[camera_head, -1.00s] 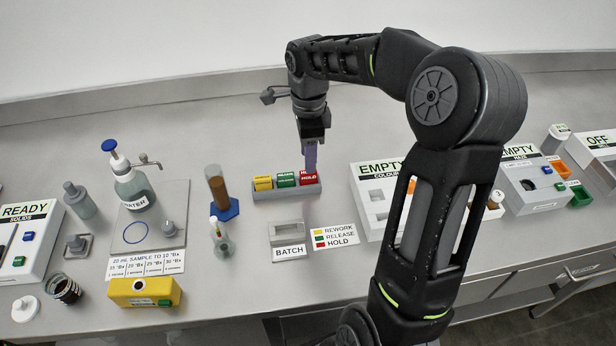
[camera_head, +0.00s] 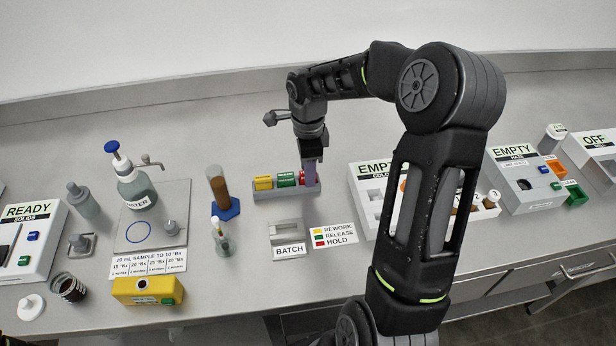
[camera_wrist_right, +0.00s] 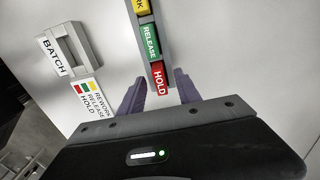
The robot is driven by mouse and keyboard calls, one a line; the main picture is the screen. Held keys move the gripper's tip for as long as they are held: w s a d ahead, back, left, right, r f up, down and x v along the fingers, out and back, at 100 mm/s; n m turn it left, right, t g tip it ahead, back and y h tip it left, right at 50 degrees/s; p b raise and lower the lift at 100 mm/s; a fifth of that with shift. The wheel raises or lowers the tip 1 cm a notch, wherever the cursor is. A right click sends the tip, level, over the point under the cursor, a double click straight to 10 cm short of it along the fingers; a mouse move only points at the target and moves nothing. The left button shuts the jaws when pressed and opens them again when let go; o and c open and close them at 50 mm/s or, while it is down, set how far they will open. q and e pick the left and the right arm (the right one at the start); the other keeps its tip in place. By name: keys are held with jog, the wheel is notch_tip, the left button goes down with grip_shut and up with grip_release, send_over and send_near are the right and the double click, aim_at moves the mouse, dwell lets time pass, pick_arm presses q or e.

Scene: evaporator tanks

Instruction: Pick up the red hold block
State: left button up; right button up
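The red HOLD block (camera_wrist_right: 158,80) is the end block of a row in a grey tray (camera_head: 270,199). In the head view its red face (camera_head: 302,178) is partly covered by a finger of my right gripper (camera_head: 310,174). In the right wrist view, that gripper (camera_wrist_right: 160,84) is open. Its two purple fingers stand apart, one on each side of the red block, with visible gaps. A green RELEASE block (camera_head: 286,180) and a yellow REWORK block (camera_head: 263,183) sit beside it in the tray. My left gripper is not in view.
A grey BATCH holder (camera_head: 287,233) and a colour-key card (camera_head: 334,236) lie in front of the tray. A brown cylinder on a blue base (camera_head: 220,196) stands to the left. A white EMPTY box (camera_head: 366,196) is close on the right.

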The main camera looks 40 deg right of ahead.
jog(key=shift+c, duration=0.4)
grip_shut()
dwell(0.4)
